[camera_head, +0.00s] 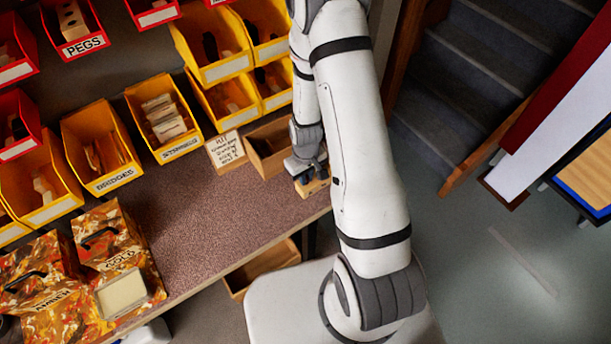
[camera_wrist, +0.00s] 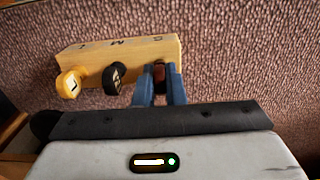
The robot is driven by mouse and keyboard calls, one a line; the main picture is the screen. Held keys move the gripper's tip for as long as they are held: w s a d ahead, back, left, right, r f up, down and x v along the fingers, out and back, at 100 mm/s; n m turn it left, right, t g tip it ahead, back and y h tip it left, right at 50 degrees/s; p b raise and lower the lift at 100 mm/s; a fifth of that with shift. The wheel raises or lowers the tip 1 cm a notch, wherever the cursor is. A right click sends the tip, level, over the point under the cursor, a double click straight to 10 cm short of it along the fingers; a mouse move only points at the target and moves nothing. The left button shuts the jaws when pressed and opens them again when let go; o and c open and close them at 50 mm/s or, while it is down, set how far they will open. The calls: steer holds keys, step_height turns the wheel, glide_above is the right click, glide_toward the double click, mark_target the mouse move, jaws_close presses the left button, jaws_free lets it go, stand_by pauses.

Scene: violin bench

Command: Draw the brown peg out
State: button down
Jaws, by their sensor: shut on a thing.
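A pale wooden block (camera_wrist: 118,55) with letters along its top lies on the speckled bench top in the wrist view. Its side facing my gripper carries a yellow peg (camera_wrist: 70,83), a black peg (camera_wrist: 113,78) and the brown peg (camera_wrist: 159,71) at the right end. My gripper (camera_wrist: 160,78) has its blue fingers shut on the brown peg, which they mostly hide. The peg's tip is at the block; I cannot tell how deep it sits. In the head view the block (camera_head: 313,187) is at the bench's right end, partly behind my arm.
An open wooden box (camera_head: 268,148) and a handwritten card (camera_head: 226,151) stand just behind the block. Yellow and red bins line the back. Patterned cases (camera_head: 108,235) fill the left. The bench top (camera_head: 205,215) between is clear. Stairs (camera_head: 465,80) lie beyond on the right.

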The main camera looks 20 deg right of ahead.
steer(key=shift+r, duration=0.5)
stand_by(0.5)
steer(key=shift+r+p, duration=1)
steer(key=shift+r, duration=0.6)
steer(key=shift+r+p, duration=1.35)
steer(key=shift+r, duration=2.15)
